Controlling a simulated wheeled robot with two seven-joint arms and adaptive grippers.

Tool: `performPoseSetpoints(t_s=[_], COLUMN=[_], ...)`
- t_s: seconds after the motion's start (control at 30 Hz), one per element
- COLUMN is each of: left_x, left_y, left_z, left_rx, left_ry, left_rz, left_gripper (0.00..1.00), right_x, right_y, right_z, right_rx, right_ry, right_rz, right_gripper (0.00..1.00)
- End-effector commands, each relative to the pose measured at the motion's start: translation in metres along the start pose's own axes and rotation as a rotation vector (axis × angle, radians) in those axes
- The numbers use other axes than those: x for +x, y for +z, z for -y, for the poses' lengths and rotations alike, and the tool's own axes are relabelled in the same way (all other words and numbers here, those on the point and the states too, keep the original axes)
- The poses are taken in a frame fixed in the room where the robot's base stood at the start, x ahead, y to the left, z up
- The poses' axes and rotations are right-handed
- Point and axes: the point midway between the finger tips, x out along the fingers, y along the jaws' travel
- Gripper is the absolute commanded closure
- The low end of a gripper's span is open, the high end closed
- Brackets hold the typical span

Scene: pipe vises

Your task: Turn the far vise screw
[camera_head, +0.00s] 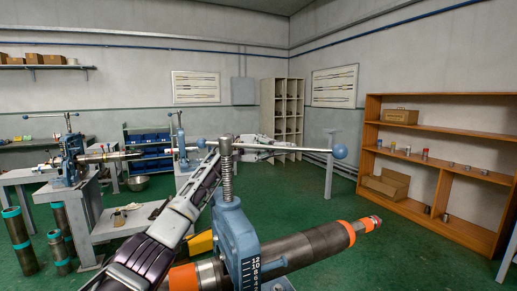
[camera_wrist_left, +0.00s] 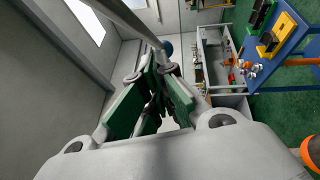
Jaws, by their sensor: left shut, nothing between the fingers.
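A blue vise (camera_head: 233,238) stands in the near foreground with an upright threaded screw (camera_head: 227,183). A grey crossbar (camera_head: 310,149) with blue ball ends runs through the screw's top. Farther off stand a blue vise at left (camera_head: 71,158) and a smaller blue vise in the middle (camera_head: 181,142), each with its own screw and bar. My left gripper (camera_head: 285,148) is behind the near screw, close along the bar's right half.
The near vise holds a dark pipe (camera_head: 310,247) with orange bands. Several teal-banded pipes (camera_head: 20,240) stand at left. A wooden shelf (camera_head: 455,195) is at right, and a pale cubby rack (camera_head: 283,108) at the back. Open green floor lies between.

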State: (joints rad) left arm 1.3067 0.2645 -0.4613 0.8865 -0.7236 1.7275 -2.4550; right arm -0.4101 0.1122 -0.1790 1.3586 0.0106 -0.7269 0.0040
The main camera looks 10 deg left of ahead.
Motion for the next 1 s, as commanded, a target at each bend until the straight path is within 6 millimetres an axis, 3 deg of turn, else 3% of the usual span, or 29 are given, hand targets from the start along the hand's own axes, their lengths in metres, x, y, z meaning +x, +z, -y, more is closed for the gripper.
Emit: performPoseSetpoints(t_s=[0.5, 1.0], left_x=[-0.044, -0.070], left_y=[0.000, -0.001], left_z=[-0.001, 0.000], left_rx=[0.000, -0.002], left_ry=[0.002, -0.001], left_rz=[-0.002, 0.000], left_gripper=[1.00, 1.00], right_x=[0.000, 0.000], right_y=[0.000, 0.000], right_z=[0.000, 0.000], right_rx=[0.000, 0.000], right_ry=[0.000, 0.000], right_rz=[0.000, 0.000], right_gripper=[0.67, 0.67])
